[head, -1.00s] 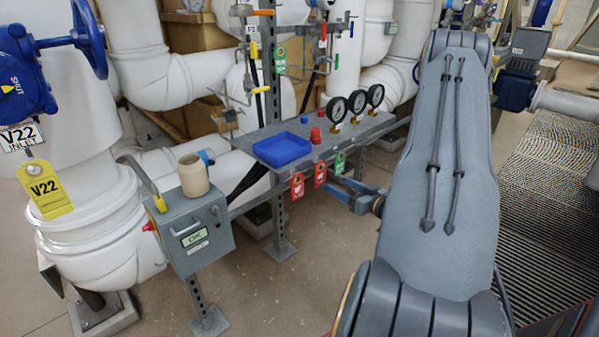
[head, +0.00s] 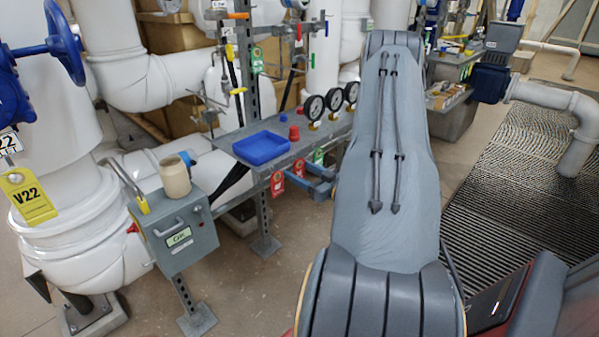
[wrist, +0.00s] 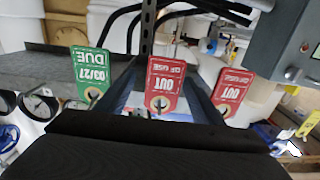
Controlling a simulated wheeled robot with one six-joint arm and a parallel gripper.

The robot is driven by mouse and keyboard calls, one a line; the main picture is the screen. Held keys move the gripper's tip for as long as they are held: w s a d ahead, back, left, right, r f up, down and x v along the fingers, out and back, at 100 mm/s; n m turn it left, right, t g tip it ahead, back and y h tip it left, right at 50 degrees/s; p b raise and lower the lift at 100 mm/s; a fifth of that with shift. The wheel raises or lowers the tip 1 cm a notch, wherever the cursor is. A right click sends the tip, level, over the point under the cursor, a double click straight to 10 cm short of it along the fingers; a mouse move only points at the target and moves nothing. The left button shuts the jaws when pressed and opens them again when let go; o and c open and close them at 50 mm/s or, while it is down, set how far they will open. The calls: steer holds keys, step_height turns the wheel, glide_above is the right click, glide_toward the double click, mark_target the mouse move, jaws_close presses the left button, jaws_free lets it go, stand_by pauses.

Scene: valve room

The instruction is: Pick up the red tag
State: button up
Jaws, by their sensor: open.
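Two red tags hang at the front edge of the grey bench, a left one (head: 277,184) and a middle one (head: 299,167), with a green tag (head: 318,156) to their right. In the wrist view the tags appear upside down: the middle red tag (wrist: 165,86) reads "OUT OF USE", the other red tag (wrist: 231,92) is at right and the green tag (wrist: 91,70) at left. My gripper (head: 302,180) is open just below the bench edge. In the wrist view its fingers lie either side of the middle red tag, with nothing gripped. My dark gripper body hides the lower wrist view.
The bench (head: 230,138) holds a blue tray (head: 262,148), a red knob (head: 294,133) and gauges (head: 314,107). A grey box (head: 175,232) with a beige mug (head: 175,177) stands at left. Another green tag (head: 257,61) hangs higher up. The floor below the bench front is open.

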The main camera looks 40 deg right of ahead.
steer(key=w, duration=0.4)
steer(key=shift+a+f, duration=0.1)
steer(key=shift+a, duration=0.3)
steer(key=c, duration=0.9)
steer(key=shift+c, duration=0.2)
steer(key=s+d, duration=0.1)
steer(key=s, duration=1.7)
steer(key=shift+d+r, duration=0.2)
steer(key=shift+r, duration=0.1)
